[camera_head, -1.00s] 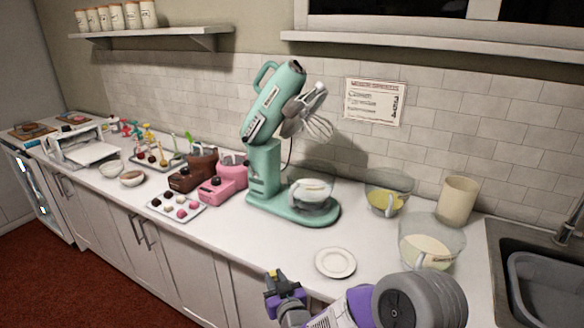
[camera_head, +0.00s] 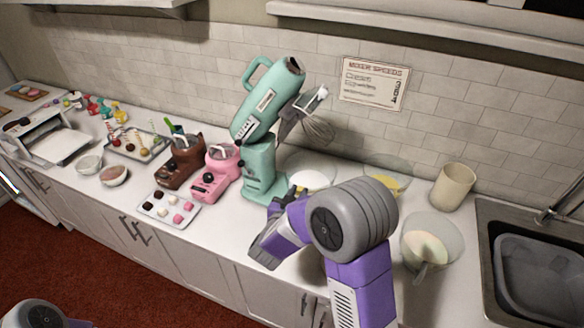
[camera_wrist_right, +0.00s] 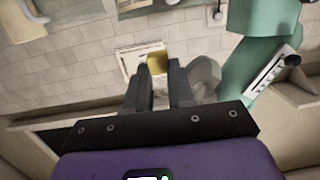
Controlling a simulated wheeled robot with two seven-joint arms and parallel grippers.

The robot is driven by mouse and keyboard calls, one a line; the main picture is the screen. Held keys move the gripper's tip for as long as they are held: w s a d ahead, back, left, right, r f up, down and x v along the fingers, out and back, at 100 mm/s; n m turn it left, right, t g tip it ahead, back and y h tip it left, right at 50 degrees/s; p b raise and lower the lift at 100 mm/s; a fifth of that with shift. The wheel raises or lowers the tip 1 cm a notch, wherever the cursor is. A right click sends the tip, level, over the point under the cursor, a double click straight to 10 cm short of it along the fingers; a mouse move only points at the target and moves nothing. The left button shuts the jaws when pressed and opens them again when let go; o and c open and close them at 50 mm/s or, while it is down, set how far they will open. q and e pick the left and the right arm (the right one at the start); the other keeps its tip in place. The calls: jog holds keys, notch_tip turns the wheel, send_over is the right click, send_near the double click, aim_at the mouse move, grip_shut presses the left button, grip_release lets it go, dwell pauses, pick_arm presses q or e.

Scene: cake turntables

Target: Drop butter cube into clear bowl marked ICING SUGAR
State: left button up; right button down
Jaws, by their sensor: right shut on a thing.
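My right gripper (camera_head: 292,192) is beside the mixer's bowl (camera_head: 312,178), which has white contents. It is shut on a small yellow butter cube (camera_wrist_right: 158,63), seen between the two dark fingers in the right wrist view. A clear bowl with yellow contents (camera_head: 388,186) is partly hidden behind my right arm. Another clear bowl with cream contents (camera_head: 425,243) stands near the sink. I cannot read an ICING SUGAR label on any bowl. My left gripper is out of view; only part of my left arm shows at the bottom left.
The teal mixer (camera_head: 262,130) with its raised whisk (camera_head: 318,130) stands close to my gripper. Pink (camera_head: 214,178) and brown (camera_head: 180,165) machines and a sweets tray (camera_head: 168,210) are to the left. A beige canister (camera_head: 453,187) and sink (camera_head: 540,270) are at right.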

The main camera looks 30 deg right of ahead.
jog(key=shift+w+d+r+g+h, duration=0.1)
jog(key=shift+d+r+g+h, duration=0.2)
jog(key=shift+r, duration=0.2)
jog(key=shift+m, duration=0.3)
jog(key=b+x, duration=0.1)
jog(key=x, duration=0.2)
jog(key=f+b+x, duration=0.1)
jog(key=x, duration=0.5)
jog(key=shift+w+d+f+b, duration=0.15)
jog(key=shift+d+f+b, duration=0.1)
jog(key=shift+f+b, duration=0.15)
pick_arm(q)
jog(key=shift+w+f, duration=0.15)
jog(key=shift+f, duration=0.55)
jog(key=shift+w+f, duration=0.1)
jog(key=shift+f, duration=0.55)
pick_arm(e)
jog(key=shift+x, duration=1.2)
jog(key=shift+f, duration=0.1)
